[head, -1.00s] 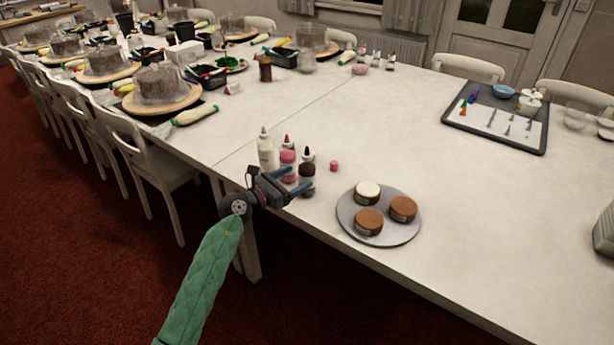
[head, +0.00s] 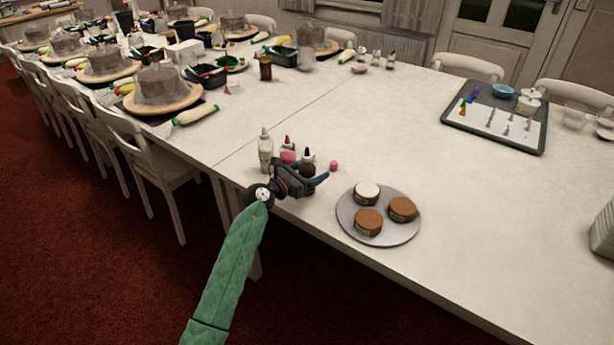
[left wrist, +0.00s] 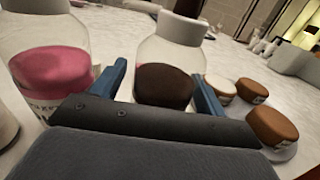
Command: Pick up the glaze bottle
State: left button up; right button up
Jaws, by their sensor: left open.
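Three clear squeeze bottles stand together near the table's front edge: one with white contents (head: 265,152), one with pink (head: 288,156) and one with dark brown (head: 307,168). My left gripper (head: 318,178) is open at the brown bottle and partly hides it and the pink one. In the left wrist view the brown bottle (left wrist: 165,87) stands upright between the two blue fingers (left wrist: 163,85); the pink bottle (left wrist: 48,78) is outside them, to the left. I cannot tell whether a finger touches the brown bottle. My right gripper is not in view.
A small pink piece (head: 334,166) lies just right of the bottles. A round grey plate (head: 385,233) with three small cakes is to the right. A dark tray (head: 540,138) with piping tips is farther back. The middle of the table is clear.

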pick_arm(q)
jog(key=c, duration=0.8)
jog(key=shift+r, duration=0.15)
jog(key=shift+r, duration=0.3)
jog(key=r, duration=0.3)
jog(key=shift+s+d+r, duration=0.25)
jog(key=shift+d+r, duration=0.15)
jog(key=shift+o, duration=0.2)
jog(key=s+d+r, duration=0.6)
jog(key=d, duration=0.2)
jog(key=shift+s+d+r+b, duration=0.2)
jog(key=shift+s+d+b, duration=0.05)
jog(key=shift+d+b, duration=0.1)
